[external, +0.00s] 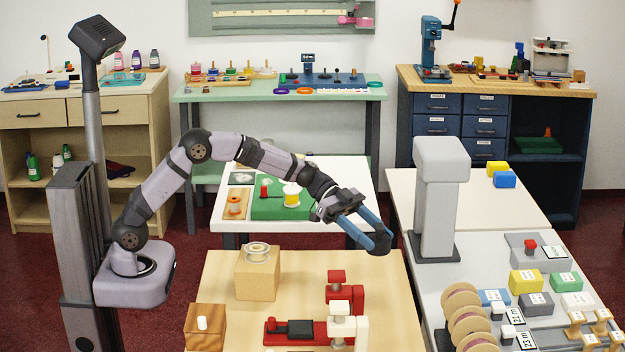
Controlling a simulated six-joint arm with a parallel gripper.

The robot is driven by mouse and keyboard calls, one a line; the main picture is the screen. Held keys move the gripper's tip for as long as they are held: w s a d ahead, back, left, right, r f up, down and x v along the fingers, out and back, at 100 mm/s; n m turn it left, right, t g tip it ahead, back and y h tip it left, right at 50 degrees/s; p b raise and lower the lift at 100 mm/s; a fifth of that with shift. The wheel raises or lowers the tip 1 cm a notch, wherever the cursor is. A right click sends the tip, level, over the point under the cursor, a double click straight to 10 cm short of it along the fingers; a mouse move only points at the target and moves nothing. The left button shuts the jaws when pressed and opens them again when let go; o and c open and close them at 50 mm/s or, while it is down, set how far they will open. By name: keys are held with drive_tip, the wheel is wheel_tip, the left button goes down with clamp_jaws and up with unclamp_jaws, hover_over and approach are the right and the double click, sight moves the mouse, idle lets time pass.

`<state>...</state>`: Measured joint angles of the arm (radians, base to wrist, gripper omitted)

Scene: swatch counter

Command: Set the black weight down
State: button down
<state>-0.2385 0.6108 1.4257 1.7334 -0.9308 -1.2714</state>
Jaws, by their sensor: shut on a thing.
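My gripper (376,236), with blue fingers, reaches out over the gap between the wooden-topped table and the white counter on the right. It is shut on the black weight (378,249), a small dark shape that shows at the fingertips. The fingers hide much of it. The weight is up in the air, clear of the tables as far as this view shows.
Below is the wooden-topped table (225,275) with a wooden block (257,275), red and white clamp-like pieces and a red base (270,338) bearing a dark block (293,329). A grey column (437,205) stands right of my gripper. The counter's (478,258) front is crowded.

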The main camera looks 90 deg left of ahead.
drive_tip(key=s+a+r+b, duration=0.1)
drive_tip(key=a+r+b, duration=0.1)
drive_tip(key=a+r, duration=0.2)
drive_tip(key=n+t+y, duration=0.3)
drive_tip(key=n+y, duration=0.1)
hover_over(350, 265)
wheel_tip(350, 265, down, 4)
drive_tip(key=shift+f+b, duration=2.65)
drive_tip(key=shift+f, duration=2.45)
drive_tip(key=shift+f, duration=0.1)
drive_tip(key=c, duration=0.9)
unclamp_jaws()
drive_tip(key=shift+f+n, duration=0.2)
drive_tip(key=shift+n, duration=0.1)
drive_tip(key=shift+o, duration=0.3)
drive_tip(key=shift+r, duration=0.1)
